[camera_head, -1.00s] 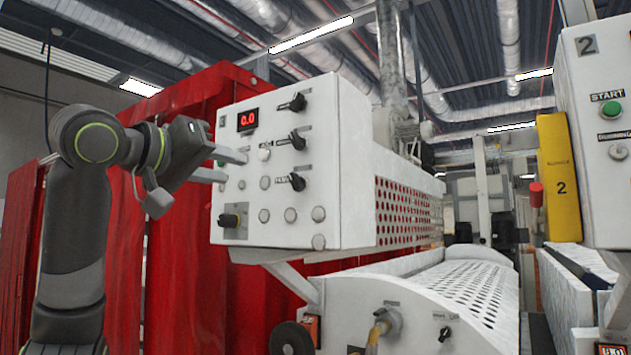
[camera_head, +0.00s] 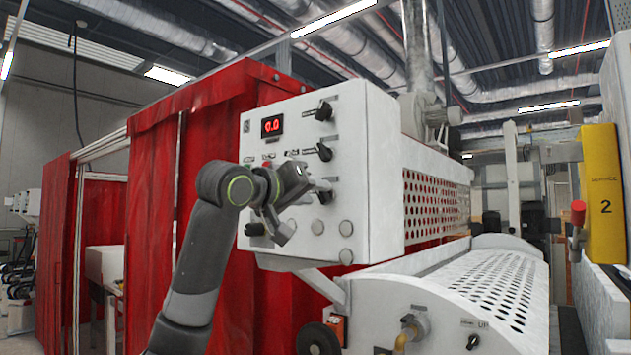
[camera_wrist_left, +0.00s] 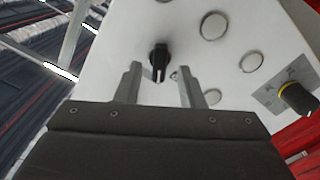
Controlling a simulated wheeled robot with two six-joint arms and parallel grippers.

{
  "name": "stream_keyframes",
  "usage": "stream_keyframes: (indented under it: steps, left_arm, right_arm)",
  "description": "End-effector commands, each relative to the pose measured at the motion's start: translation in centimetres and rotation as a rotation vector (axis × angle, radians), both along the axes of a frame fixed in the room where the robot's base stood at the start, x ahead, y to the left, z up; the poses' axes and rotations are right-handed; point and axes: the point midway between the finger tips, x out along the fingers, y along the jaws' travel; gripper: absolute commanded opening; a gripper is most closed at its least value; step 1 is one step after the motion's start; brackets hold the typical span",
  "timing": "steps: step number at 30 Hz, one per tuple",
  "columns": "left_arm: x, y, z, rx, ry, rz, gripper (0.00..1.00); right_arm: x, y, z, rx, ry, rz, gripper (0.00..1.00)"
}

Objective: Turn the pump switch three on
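The white control box (camera_head: 372,170) carries a column of three black rotary switches: a top one (camera_head: 323,111), a middle one (camera_head: 323,152) and a lowest one (camera_head: 325,197). My left gripper (camera_head: 322,188) is at the lowest switch and partly covers it. In the left wrist view a black switch (camera_wrist_left: 159,58) shows between the tips of my left gripper (camera_wrist_left: 160,72). The fingers are apart, one on each side of the switch, with visible gaps. Its handle points toward the gripper's palm in that view. I cannot read its label. My right gripper is out of view.
A red digital display (camera_head: 272,126) sits at the box's upper left. A black-and-yellow knob (camera_wrist_left: 297,98) and round blank caps (camera_wrist_left: 214,25) are near the switch. Red curtains (camera_head: 150,215) hang behind. A perforated white cover (camera_head: 480,295) lies below right.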

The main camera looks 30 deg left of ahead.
Motion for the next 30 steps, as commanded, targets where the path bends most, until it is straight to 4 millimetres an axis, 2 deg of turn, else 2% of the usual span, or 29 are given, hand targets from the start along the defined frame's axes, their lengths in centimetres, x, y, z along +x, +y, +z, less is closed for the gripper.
stream_keyframes:
  steps: [5, 14, 22, 30]
  left_arm:
    - [1.39, -0.11, 0.01, -0.001, 0.001, 0.0, 0.35]
    - [1.57, -0.12, -0.1, 0.0, 0.0, 0.001, 0.35]
    - [1.54, -0.12, -0.07, 0.0, 0.0, 0.001, 0.01]
    - [1.53, -0.11, -0.04, 0.01, 0.0, 0.001, 0.0]
  right_arm:
    - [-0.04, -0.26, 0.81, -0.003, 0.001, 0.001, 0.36]
    - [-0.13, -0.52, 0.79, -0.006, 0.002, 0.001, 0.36]
    - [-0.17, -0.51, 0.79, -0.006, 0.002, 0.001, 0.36]
    - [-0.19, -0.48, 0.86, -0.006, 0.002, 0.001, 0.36]
